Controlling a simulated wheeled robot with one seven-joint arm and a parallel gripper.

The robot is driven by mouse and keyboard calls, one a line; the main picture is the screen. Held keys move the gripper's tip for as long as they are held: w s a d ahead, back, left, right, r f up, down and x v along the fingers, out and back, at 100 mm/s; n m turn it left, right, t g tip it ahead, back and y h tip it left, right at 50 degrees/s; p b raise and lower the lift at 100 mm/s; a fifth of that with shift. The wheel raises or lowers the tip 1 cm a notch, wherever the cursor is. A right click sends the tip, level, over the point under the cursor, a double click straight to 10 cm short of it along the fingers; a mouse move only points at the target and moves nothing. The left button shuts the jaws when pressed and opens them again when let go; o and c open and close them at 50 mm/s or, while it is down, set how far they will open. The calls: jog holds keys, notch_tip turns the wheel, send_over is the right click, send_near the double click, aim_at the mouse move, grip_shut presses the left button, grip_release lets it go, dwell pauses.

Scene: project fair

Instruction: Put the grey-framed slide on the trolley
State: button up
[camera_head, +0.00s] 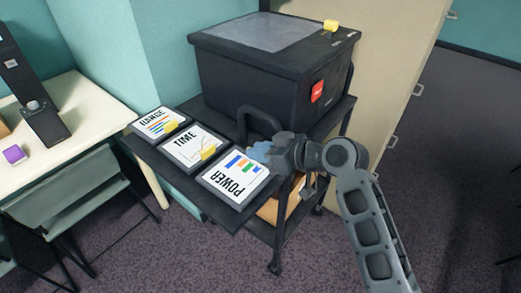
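Three framed slides lie in a row on the side leaf of the black trolley (225,219). They are marked RANGE (157,117), TIME (185,142) and POWER (231,186). Yellow tabs show on RANGE and TIME. My gripper (262,151) is at the far right corner of the POWER slide, reaching in from the right. Its fingertips are small and blurred against the slide and trolley. I cannot tell whether they are open or touch the slide.
A black projector box (250,85) with a glass top, a red label and a yellow tab (330,25) fills the trolley's top. A black hoop handle (259,112) rises beside my gripper. A cream table (60,132) and chair (60,190) stand left. Carpet at the front is clear.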

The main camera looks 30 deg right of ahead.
jog(key=o, duration=0.4)
jog(key=shift+c, duration=0.2)
jog(key=shift+r, duration=0.2)
jog(key=v, duration=1.2)
jog(key=shift+b, duration=0.35)
jog(key=shift+f, duration=0.1)
